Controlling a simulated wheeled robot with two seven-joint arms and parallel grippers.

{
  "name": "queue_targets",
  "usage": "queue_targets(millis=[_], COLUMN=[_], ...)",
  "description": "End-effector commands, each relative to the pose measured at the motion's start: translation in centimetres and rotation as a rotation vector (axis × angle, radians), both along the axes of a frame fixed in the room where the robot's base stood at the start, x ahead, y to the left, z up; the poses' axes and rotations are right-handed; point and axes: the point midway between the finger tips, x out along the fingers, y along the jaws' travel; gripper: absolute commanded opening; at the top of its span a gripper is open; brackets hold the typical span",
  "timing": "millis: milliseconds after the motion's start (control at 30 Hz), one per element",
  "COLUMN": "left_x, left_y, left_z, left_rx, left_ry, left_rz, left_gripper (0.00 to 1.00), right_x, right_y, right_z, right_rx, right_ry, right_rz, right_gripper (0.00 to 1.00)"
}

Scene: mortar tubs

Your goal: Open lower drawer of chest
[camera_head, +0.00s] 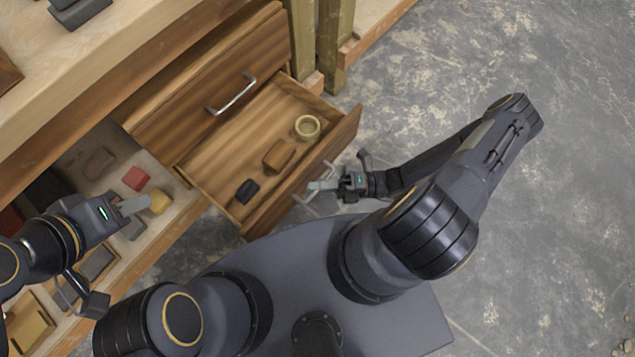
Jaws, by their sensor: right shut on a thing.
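A wooden chest with an upper drawer (203,100) and a lower drawer (340,141) stands under the bench. The upper drawer is closed and has a metal bar handle (232,95). The lower drawer is pulled well out, showing its inside. In it lie a small cup (307,127), a brown block (279,155) and a dark block (247,190). My right gripper (316,186) is at the lower drawer's front, shut on its handle (303,199).
A wooden workbench (60,95) runs above the chest at upper left. The low shelf (150,238) holds a red block (136,177) and several other blocks. Wooden posts (335,45) stand right of the chest. The concrete floor (560,200) at right is open.

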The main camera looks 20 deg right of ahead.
Motion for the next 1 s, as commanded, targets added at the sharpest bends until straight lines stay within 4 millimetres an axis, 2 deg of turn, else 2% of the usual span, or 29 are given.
queue_targets(millis=[167,200,333,667,767,1000], left_x=[0.0,0.0,0.0,0.0,0.0,0.0], left_y=[0.0,0.0,0.0,0.0,0.0,0.0], left_z=[0.0,0.0,0.0,0.1,0.3,0.7], left_rx=[0.000,0.000,0.000,0.000,0.000,0.000], left_ry=[0.000,0.000,0.000,0.000,0.000,0.000], left_rz=[0.000,0.000,0.000,0.000,0.000,0.000], left_gripper=[0.36,0.36,0.36,0.36,0.36,0.36], right_x=[0.1,0.1,0.1,0.0,-0.3,-1.3], right_y=[-0.1,-0.1,0.0,-0.3,-1.5,-5.5], right_z=[0.0,-0.1,0.0,-0.1,-0.2,-0.7], right_rx=[-0.002,-0.002,-0.002,-0.002,-0.005,-0.005], right_ry=[-0.001,-0.001,0.000,0.000,0.001,0.000], right_rz=[-0.001,-0.001,0.000,0.000,-0.002,-0.002], right_gripper=[0.00,0.16,0.33,0.33,0.33,0.33])
